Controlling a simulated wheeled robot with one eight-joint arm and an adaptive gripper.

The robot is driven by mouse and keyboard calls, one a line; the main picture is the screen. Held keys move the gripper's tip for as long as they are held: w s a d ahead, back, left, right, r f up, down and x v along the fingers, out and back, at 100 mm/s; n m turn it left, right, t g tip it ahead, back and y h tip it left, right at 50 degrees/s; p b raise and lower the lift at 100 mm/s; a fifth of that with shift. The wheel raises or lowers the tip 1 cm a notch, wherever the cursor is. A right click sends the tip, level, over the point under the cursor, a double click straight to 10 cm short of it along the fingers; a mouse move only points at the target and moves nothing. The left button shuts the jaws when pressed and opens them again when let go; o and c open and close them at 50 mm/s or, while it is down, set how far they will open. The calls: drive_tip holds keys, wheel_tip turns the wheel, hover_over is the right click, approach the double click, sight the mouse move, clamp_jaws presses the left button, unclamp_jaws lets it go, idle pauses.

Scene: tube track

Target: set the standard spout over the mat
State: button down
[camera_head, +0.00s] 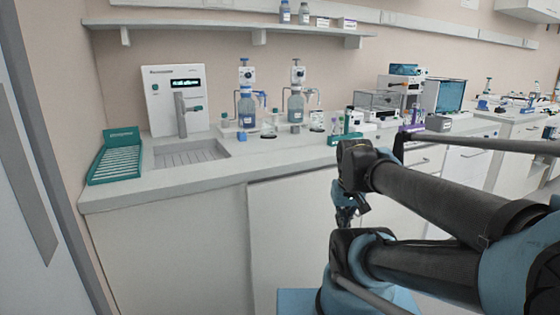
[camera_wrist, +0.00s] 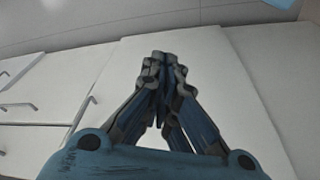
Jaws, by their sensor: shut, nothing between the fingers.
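A white dispenser unit (camera_head: 174,98) with a dark display stands on the counter by the wall. A grey upright spout (camera_head: 181,115) stands in front of it, its lower end above a sunken ribbed grey area (camera_head: 188,155) in the counter. Which part is the standard spout, and which is the mat, I cannot tell for certain. My gripper (camera_head: 346,219) hangs in front of the counter's cabinets, well to the right of the spout and below the counter top. In the wrist view my gripper (camera_wrist: 166,60) has its fingertips together and empty, with pale cabinet fronts behind.
A green ribbed rack (camera_head: 116,157) lies at the counter's left end. Two bottles with dispenser heads, one of them a blue bottle (camera_head: 246,112), stand right of the unit. Glassware and small racks crowd further right. The counter's front left (camera_head: 150,190) is clear.

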drive_tip(key=w+a+r+n+t, duration=0.2)
drive_tip(key=w+a+r+n, duration=0.15)
drive_tip(key=w+r, duration=0.8)
drive_tip(key=w+a+r+n+t, duration=0.2)
drive_tip(key=w+a+r, duration=0.3)
drive_tip(key=w+r, duration=0.65)
drive_tip(key=w+a+r+n+t+y, duration=0.2)
drive_tip(key=w+a+r+n, duration=0.1)
drive_tip(key=w+a+r, duration=0.7)
drive_tip(key=w+a+r+n+t+y, duration=0.1)
drive_tip(key=w+a+r+n+t, duration=0.15)
drive_tip(key=w+a+r, duration=0.65)
drive_tip(key=x, duration=1)
drive_tip(key=shift+s+a+f+n+g+y, duration=0.15)
drive_tip(key=shift+s+f+n+g+y, duration=0.15)
drive_tip(key=shift+g, duration=0.15)
drive_tip(key=shift+w, duration=0.15)
